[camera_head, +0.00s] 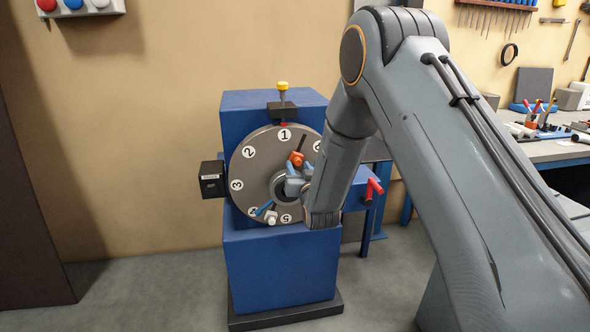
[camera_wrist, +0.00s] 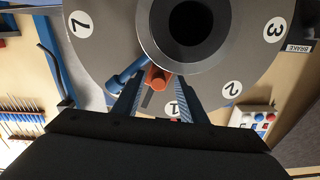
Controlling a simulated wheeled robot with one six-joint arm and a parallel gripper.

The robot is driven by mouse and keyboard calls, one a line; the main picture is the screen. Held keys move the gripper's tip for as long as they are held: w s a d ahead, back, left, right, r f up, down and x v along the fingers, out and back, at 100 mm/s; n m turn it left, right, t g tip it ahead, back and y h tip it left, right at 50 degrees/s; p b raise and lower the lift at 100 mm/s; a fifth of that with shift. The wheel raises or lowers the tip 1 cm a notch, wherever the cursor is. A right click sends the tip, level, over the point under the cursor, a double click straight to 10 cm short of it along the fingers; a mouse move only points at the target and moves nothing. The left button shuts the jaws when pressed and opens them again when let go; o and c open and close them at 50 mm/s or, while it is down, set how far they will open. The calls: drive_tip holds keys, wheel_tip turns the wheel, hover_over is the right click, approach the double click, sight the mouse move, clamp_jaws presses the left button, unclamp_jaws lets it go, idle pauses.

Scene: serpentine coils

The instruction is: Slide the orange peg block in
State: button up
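The orange peg block (camera_head: 297,158) sits on the face of a grey numbered disc (camera_head: 251,166), above its hub, beside a dark slot. In the wrist view the orange block (camera_wrist: 157,78) lies between the two fingertips of my gripper (camera_wrist: 159,82). The fingers are apart on either side of it, with narrow gaps seeming to show. In the head view my gripper (camera_head: 294,186) is at the disc's hub area, partly hidden by my wrist. A blue cylindrical handle (camera_wrist: 126,75) lies just left of the block in the wrist view, close to the left finger.
The disc is mounted on a blue machine (camera_head: 280,265) with a black brake box (camera_head: 211,179) at left and a red handle (camera_head: 373,188) at right. A yellow-topped plunger (camera_head: 283,88) stands above. A blue lever (camera_head: 263,208) and white peg (camera_head: 272,218) are low on the disc.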

drive_tip(key=shift+s, duration=0.1)
drive_tip(key=b+v, duration=0.1)
drive_tip(key=v, duration=0.6)
drive_tip(key=shift+s, duration=0.3)
drive_tip(key=shift+d, duration=0.15)
drive_tip(key=s+d+f+g+h, duration=0.45)
drive_tip(key=s+d+g, duration=0.55)
drive_tip(key=d, duration=0.4)
drive_tip(key=s+d+g, duration=0.3)
drive_tip(key=s+d, duration=0.1)
drive_tip(key=s, duration=0.9)
drive_tip(key=s+d+m+g, duration=0.1)
drive_tip(key=s+d+g, duration=0.3)
drive_tip(key=s, duration=0.9)
drive_tip(key=shift+s+d+m, duration=0.3)
